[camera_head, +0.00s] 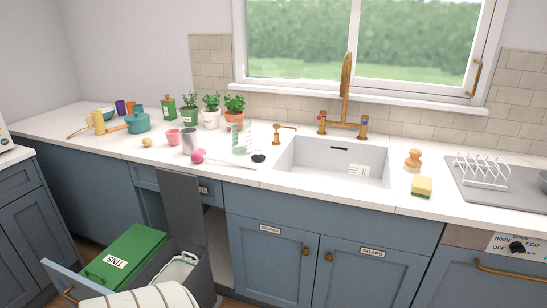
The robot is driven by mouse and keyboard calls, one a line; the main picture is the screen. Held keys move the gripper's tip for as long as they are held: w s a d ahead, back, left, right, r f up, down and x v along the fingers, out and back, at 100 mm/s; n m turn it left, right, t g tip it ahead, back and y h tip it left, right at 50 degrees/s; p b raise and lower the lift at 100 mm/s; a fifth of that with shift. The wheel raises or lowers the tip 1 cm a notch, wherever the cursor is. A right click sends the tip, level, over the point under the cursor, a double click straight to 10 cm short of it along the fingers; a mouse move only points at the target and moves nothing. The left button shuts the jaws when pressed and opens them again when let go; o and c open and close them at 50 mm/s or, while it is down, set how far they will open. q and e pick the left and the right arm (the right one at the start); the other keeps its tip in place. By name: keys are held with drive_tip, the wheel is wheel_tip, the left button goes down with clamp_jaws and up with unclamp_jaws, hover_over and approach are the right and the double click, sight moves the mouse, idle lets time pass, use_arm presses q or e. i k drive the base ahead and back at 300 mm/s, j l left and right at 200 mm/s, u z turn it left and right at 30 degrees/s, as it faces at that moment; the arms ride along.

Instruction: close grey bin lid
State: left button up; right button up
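The grey bin lid (181,205) stands upright, open, at the back of the pulled-out bin unit at the lower left. The grey bin (202,278) below it is open at the top, with a crumpled white bag or cloth (179,268) inside. Beside it on the left is a green bin lid (128,254), lying shut, with a white label reading TINS. Neither of my grippers is in view.
The unit's blue front panel (60,278) sticks out at the lower left, with a striped cloth (148,297) in front of the bins. The worktop above holds a metal cup (189,140), a pink ball (198,156) and potted plants. Closed cupboards (270,262) stand to the right.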

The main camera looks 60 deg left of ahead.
sight(179, 191)
drive_tip(key=u, duration=3.1)
